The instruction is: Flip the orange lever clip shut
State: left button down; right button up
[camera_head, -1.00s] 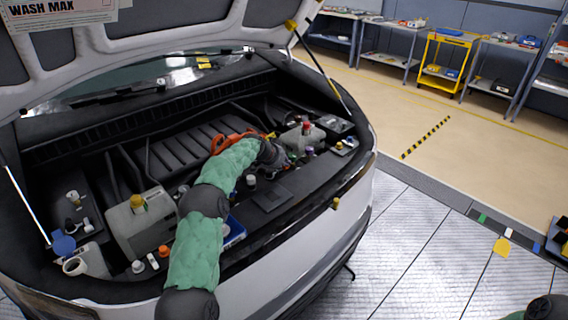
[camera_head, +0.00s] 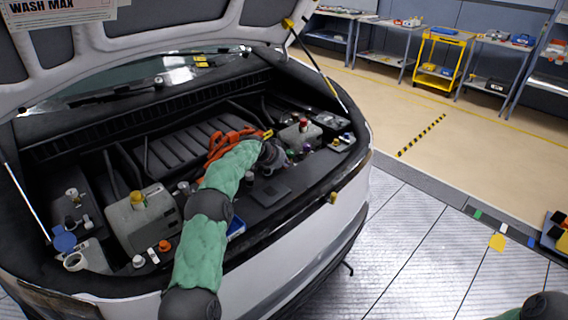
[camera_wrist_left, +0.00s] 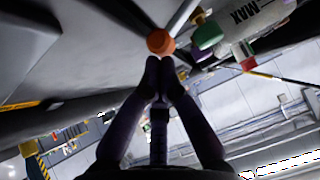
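An orange rounded part (camera_wrist_left: 160,42) shows in the left wrist view just beyond my fingertips. It may be the end of the orange lever clip, but I cannot make out a lever shape or whether it touches the fingers. My left gripper (camera_wrist_left: 164,64) has its two fingers drawn together at the tips with nothing seen between them. In the head view my left gripper (camera_head: 294,157) reaches into the right half of the engine bay, small and dark. The clip cannot be told apart there. My right gripper is out of view.
Thick orange cables (camera_head: 222,143) lie just behind my left forearm. A grey tank with a yellow cap (camera_head: 138,200) stands left of it. A reservoir with a red cap (camera_head: 303,123) is behind the gripper. The raised hood (camera_head: 190,25) hangs above.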

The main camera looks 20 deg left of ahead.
pick_arm(q)
jog(key=shift+s+d+f, duration=0.1)
jog(key=shift+d+f, duration=0.3)
jog(key=shift+f, duration=0.05)
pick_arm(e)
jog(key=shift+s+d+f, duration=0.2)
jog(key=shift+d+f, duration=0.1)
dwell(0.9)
pick_arm(q)
jog(key=shift+a, duration=0.15)
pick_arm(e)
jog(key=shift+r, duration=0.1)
pick_arm(q)
jog(key=shift+w+a+f, duration=0.1)
jog(key=shift+w+a, duration=0.2)
jog(key=shift+a, duration=0.35)
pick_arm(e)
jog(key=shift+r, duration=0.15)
pick_arm(q)
jog(key=shift+d, duration=0.1)
